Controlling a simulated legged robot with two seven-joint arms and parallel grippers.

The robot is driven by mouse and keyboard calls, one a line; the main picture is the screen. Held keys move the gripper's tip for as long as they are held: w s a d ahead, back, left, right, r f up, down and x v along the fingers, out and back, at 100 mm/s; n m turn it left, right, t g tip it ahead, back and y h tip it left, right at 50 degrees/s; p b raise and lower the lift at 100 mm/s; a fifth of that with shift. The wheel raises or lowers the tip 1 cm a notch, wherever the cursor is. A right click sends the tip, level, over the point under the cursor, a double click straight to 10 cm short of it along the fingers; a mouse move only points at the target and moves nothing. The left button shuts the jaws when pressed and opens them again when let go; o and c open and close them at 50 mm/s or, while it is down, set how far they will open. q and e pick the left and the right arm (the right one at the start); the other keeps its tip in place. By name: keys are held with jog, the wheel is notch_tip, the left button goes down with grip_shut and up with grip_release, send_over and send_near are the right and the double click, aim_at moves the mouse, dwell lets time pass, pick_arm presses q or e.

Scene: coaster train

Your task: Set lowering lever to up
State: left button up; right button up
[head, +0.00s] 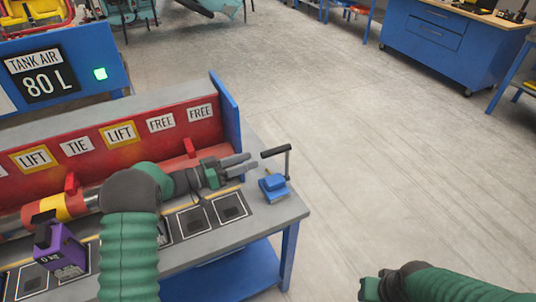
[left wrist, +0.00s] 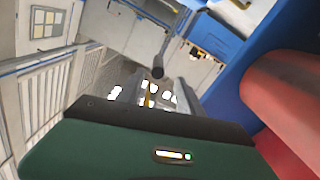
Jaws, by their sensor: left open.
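The lever (head: 288,163) stands at the right end of the workbench, with a grey upright rod, a black sideways grip and a blue base (head: 273,187). The rod looks close to upright. My left gripper (head: 246,164) is open, its fingers pointing right toward the lever, just left of the grip and apart from it in the head view. In the left wrist view, a dark rod with a round black end (left wrist: 158,72), probably the lever's grip, shows beyond the fingers (left wrist: 150,92). My right gripper (head: 370,289) is at the bottom edge, partly seen; its jaw state is unclear.
The workbench (head: 293,209) has a red panel with LIFT, TIE and FREE labels and several dark square plates. A purple 0 kg block (head: 62,250) and a red and yellow cylinder (head: 60,207) are at left. The floor right of the bench is clear.

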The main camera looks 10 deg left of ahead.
pick_arm(q)
jog(key=v, duration=0.5)
jog(key=shift+s+a, duration=0.2)
jog(key=shift+a, duration=0.1)
jog(key=shift+c, duration=0.2)
